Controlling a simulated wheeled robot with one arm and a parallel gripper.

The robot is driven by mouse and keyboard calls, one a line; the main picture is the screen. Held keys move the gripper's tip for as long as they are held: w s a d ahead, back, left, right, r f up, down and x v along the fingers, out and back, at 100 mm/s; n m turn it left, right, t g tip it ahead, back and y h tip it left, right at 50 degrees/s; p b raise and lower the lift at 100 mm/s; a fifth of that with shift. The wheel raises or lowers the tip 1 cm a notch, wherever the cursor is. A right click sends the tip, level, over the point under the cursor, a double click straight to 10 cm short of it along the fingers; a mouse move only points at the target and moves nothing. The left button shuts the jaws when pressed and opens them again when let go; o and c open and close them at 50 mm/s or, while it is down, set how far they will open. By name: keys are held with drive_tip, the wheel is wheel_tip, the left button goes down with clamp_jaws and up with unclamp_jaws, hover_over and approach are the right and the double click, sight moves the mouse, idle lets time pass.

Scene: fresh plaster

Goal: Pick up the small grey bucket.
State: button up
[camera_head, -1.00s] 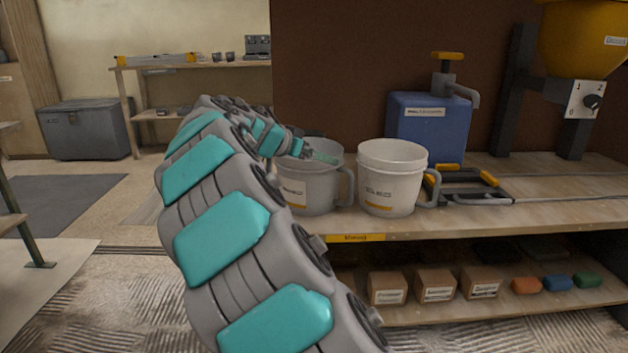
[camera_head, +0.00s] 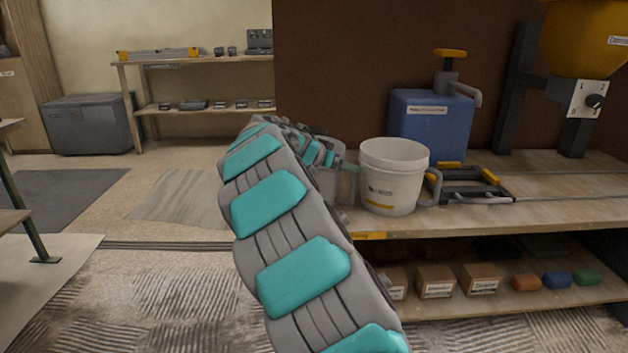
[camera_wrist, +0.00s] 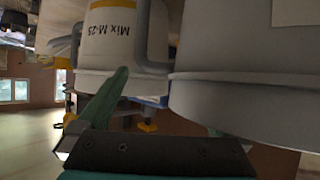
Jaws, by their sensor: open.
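The small grey bucket (camera_head: 326,186) stands on the workbench top, mostly hidden behind my arm in the head view. In the wrist view the grey bucket (camera_wrist: 235,105) fills the right side, very near. Its grey handle (camera_wrist: 146,45) sticks out toward the white bucket. My gripper (camera_wrist: 165,105) is open, with one green finger on the handle's left and the other mostly hidden behind the grey bucket. In the head view my gripper (camera_head: 343,164) is at the grey bucket's right side, largely hidden by my arm. I cannot tell whether it touches.
A white bucket (camera_head: 393,178) stands close on the right. A blue canister (camera_head: 432,130) with a pump and a black frame tool (camera_head: 465,187) are beyond. Boxes (camera_head: 436,281) sit on the lower shelf.

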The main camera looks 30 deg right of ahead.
clamp_jaws()
idle(0.8)
